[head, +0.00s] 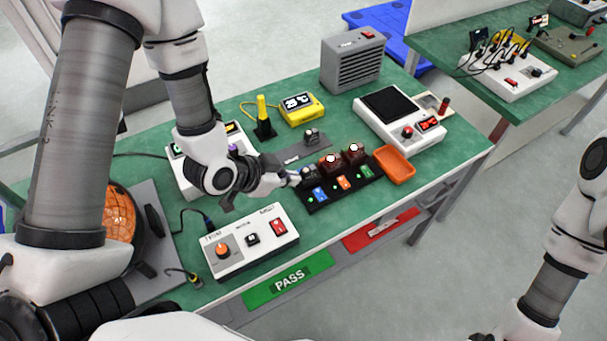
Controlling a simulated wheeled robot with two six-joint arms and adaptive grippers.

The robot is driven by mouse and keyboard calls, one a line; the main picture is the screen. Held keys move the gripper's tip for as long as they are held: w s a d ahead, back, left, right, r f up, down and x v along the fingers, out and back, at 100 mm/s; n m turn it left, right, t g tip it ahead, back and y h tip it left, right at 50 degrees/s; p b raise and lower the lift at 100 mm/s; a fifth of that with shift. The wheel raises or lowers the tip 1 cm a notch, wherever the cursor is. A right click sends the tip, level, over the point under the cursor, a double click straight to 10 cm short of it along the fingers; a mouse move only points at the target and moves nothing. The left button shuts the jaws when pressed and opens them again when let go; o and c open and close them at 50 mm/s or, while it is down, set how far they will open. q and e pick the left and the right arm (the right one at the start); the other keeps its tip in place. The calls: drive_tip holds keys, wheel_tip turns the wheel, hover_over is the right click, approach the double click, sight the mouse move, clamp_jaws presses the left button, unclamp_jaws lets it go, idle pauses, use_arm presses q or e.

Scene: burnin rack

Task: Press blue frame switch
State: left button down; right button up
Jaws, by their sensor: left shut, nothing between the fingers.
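A black rack (335,196) on the green table holds a row of three coloured frames. The blue frame (319,194) is at the left, the orange frame (343,184) in the middle, the green frame (366,172) at the right. A small grey unit (309,174) stands behind the blue frame; dark red units with bright white tops stand behind the other two. My left gripper (291,179) is shut and empty, its tips close to the grey unit; I cannot tell whether they touch it. The blue frame's switch is too small to make out.
A white control box (249,243) with an orange knob stands in front of my left gripper. An orange tray (394,165) sits right of the rack. A yellow meter (301,109) and a grey heater-like box (352,62) stand behind.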

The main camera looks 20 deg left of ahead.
use_arm(q)
drive_tip(key=b, duration=0.8)
hover_over(320, 190)
drive_tip(key=s+a, duration=0.1)
drive_tip(key=s, duration=0.2)
wheel_tip(320, 190, down, 7)
drive_tip(key=shift+w+r, duration=0.1)
drive_tip(key=shift+r, duration=0.05)
drive_tip(key=f, duration=0.3)
drive_tip(key=shift+w+a+f, duration=0.15)
drive_tip(key=shift+w+f, duration=0.1)
drive_tip(key=shift+f, duration=0.1)
drive_tip(key=shift+a+f, duration=0.1)
drive_tip(key=shift+f, duration=0.25)
